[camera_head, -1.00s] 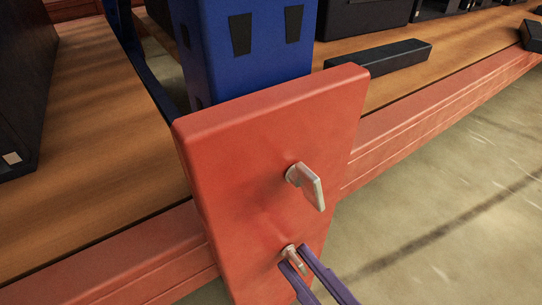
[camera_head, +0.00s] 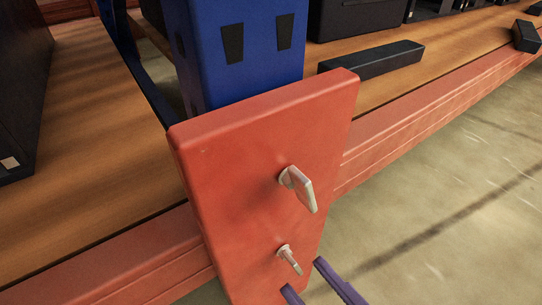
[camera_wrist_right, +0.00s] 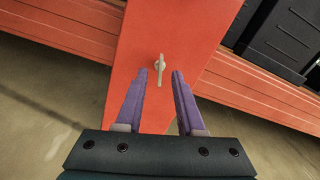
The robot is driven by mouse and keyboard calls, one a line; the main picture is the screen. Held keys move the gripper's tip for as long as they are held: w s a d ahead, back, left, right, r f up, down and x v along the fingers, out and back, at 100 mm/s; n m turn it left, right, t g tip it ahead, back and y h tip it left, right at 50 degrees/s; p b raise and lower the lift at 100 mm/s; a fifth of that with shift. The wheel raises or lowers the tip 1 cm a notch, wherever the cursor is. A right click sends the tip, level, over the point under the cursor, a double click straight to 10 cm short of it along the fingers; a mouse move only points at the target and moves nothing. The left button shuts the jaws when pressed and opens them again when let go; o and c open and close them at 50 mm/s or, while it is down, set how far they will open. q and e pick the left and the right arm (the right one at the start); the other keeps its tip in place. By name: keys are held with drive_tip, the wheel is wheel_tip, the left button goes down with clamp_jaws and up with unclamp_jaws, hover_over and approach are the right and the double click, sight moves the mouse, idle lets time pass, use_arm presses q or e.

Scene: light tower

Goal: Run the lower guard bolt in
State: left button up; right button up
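The red guard plate (camera_head: 240,175) stands upright in front of the blue column. Its upper bolt (camera_head: 300,188) is a pale metal piece with a flat wing handle sticking out. The lower guard bolt (camera_head: 289,258) is below it, with its flat handle sticking out toward me. My right gripper (camera_head: 304,276) is open and empty, with its purple fingers just below and in front of the lower bolt, apart from it. In the right wrist view a bolt (camera_wrist_right: 160,63) shows just beyond and between the open fingertips (camera_wrist_right: 161,76). My left gripper is not in view.
The blue column (camera_head: 240,50) rises behind the plate. A red beam (camera_head: 420,130) and a wooden deck (camera_head: 90,140) run past it. A black bar (camera_head: 372,59) lies on the deck at right. The concrete floor at right is clear.

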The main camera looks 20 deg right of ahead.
drive_tip(key=p+v, duration=0.1)
drive_tip(key=v, duration=0.7)
drive_tip(key=shift+s+d, duration=0.1)
drive_tip(key=shift+s, duration=0.1)
